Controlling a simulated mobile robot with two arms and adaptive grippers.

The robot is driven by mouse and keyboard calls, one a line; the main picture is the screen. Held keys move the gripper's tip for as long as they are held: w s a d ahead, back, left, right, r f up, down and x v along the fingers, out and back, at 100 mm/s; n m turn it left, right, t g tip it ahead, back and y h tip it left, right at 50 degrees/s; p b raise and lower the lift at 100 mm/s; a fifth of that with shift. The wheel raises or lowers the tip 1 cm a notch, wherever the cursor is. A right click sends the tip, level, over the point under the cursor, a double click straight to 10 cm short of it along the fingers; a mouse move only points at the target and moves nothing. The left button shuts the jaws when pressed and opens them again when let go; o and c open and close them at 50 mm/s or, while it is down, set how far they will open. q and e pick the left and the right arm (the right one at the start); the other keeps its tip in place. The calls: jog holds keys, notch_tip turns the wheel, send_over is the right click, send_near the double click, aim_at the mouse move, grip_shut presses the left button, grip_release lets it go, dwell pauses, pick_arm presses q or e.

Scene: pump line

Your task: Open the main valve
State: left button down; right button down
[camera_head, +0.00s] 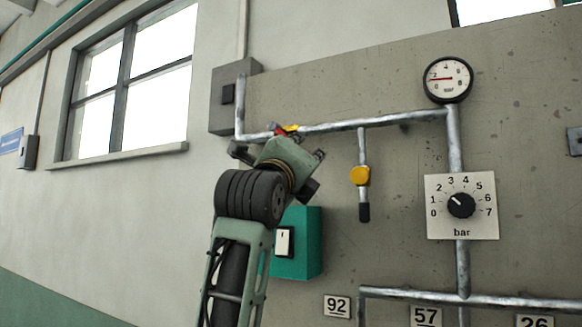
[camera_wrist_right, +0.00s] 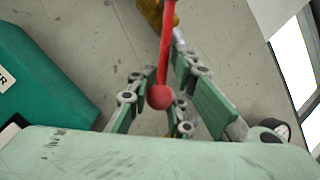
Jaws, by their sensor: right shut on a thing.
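The main valve appears to be the one on the upper horizontal pipe, mostly hidden behind my right gripper (camera_head: 282,142) in the head view. A bit of its yellow body (camera_head: 291,128) and some red show above the gripper. In the right wrist view, a red lever (camera_wrist_right: 166,45) with a round red knob (camera_wrist_right: 160,97) extends from the yellow valve body (camera_wrist_right: 152,12). My right gripper (camera_wrist_right: 168,84) is shut on this lever, with its green fingers on either side and the knob between them. My left gripper is not in view.
A teal box (camera_head: 307,243) with a white switch stands just right of my right forearm. A round gauge (camera_head: 447,80) and a bar dial (camera_head: 461,206) are at right. A grey box (camera_head: 228,97) is at upper left.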

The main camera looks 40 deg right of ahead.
jog(key=n, duration=0.1)
jog(key=s+r+n+t+y, duration=0.1)
jog(key=shift+s+d+r+n+b, duration=0.15)
jog(key=shift+d+r+n+b, duration=0.1)
jog(key=shift+n+b, duration=0.15)
jog(key=r+n+y, duration=0.1)
jog(key=n, duration=0.1)
jog(key=r+n+t, duration=0.1)
jog(key=shift+s+d+n+y, duration=0.2)
jog(key=shift+s+n+y, duration=0.2)
jog(key=r+n, duration=0.1)
jog(key=n+y, duration=0.1)
jog(key=n, duration=0.1)
jog(key=shift+s+d+r+t, duration=0.1)
jog(key=shift+s+r+t, duration=0.05)
jog(key=shift+r+t, duration=0.2)
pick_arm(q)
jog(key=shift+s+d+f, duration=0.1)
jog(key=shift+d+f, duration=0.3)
pick_arm(e)
jog(key=shift+r+n+y, duration=0.8)
jog(key=shift+n+y, duration=0.1)
jog(key=shift+n, duration=0.3)
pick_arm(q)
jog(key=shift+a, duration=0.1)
